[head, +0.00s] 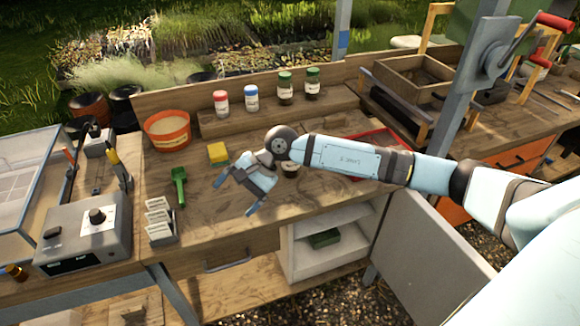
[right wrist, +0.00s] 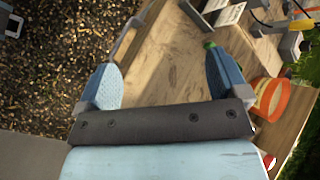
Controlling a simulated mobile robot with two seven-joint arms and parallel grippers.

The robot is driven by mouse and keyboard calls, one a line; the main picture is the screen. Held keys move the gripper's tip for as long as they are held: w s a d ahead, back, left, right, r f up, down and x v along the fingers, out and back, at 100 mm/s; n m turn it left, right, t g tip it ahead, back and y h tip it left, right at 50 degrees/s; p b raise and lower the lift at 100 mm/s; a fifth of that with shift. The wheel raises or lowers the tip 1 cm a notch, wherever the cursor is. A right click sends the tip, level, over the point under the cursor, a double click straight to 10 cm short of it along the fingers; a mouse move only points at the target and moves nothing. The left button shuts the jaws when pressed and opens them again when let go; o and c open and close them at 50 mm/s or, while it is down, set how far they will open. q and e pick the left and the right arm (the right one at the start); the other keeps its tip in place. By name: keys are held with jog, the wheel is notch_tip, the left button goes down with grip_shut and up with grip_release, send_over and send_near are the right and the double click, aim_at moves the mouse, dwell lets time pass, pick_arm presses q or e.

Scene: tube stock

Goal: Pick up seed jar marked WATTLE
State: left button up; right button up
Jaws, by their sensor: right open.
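Several jars stand on the raised back ledge of the bench: one with a red lid (head: 221,103), one with a blue lid (head: 251,98), and two with green lids (head: 285,88) (head: 312,84). Their labels are too small to read, so I cannot tell which is marked WATTLE. My right gripper (head: 237,195) is open and empty above the front of the bench, well in front of the jars. In the right wrist view its two fingers (right wrist: 160,62) are spread over bare wood. My left gripper is not in view.
An orange tub (head: 167,130), yellow sponge (head: 218,153) and green scoop (head: 179,186) lie left of my gripper. A small round object (head: 290,169) is partly hidden behind my arm. A red tray (head: 383,142) is to the right. A cabinet door (head: 430,255) hangs open below.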

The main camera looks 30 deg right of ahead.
jog(key=w+d+r+n+t+h+b, duration=0.1)
jog(key=w+d+r+n+h, duration=0.15)
jog(key=d, duration=0.45)
jog(key=w+d+r+n+t+h, duration=0.1)
jog(key=w+d+r+n+h, duration=0.2)
jog(key=d, duration=0.4)
jog(key=w+d+r+n+h+b, duration=0.1)
jog(key=w+d+h, duration=0.1)
jog(key=d+h, duration=0.45)
jog(key=shift+m+y, duration=0.25)
jog(key=shift+y, duration=0.55)
jog(key=w+d+f, duration=0.1)
jog(key=f, duration=0.1)
jog(key=w+d+f, duration=0.1)
jog(key=f, duration=0.1)
jog(key=w+d+f, duration=0.1)
jog(key=f, duration=0.1)
jog(key=shift+w+f+p, duration=0.1)
jog(key=shift+f+p, duration=0.15)
jog(key=shift+p, duration=0.05)
jog(key=x, duration=0.5)
jog(key=shift+w+a+f+p, duration=0.1)
jog(key=shift+w+a+p, duration=0.05)
jog(key=shift+w+p, duration=0.3)
jog(key=shift+w+f, duration=0.1)
jog(key=shift+f, duration=0.2)
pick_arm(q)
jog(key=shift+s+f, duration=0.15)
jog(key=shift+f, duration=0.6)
